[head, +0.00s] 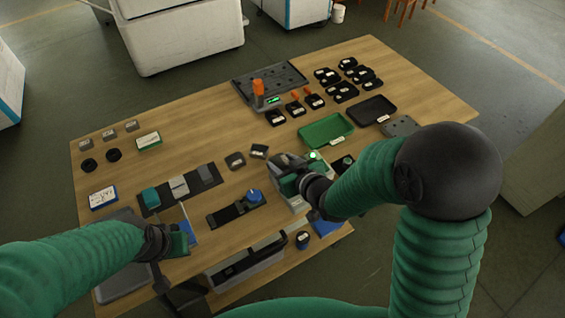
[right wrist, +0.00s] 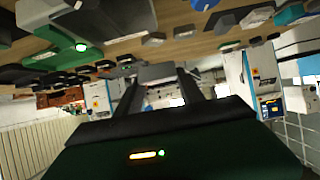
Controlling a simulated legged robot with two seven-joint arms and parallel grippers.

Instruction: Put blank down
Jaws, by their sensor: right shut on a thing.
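My right gripper (head: 277,162) is over the middle of the wooden table, in front of the green tray. In the right wrist view its two dark fingers (right wrist: 160,82) are shut on a small grey piece, which I take to be the blank (right wrist: 157,72). In the head view the gripper hides most of that piece, and I cannot tell whether it touches anything below. My left gripper (head: 180,242) is low over the left front of the table, beside a small blue piece; its fingers are not clear.
A green tray (head: 326,129) and a black tray (head: 372,110) lie behind the right gripper. A pale box (head: 291,203) stands just below it. Several black labelled parts (head: 343,91) sit at the back right. A dark strip mat (head: 207,174) holds blocks on the left.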

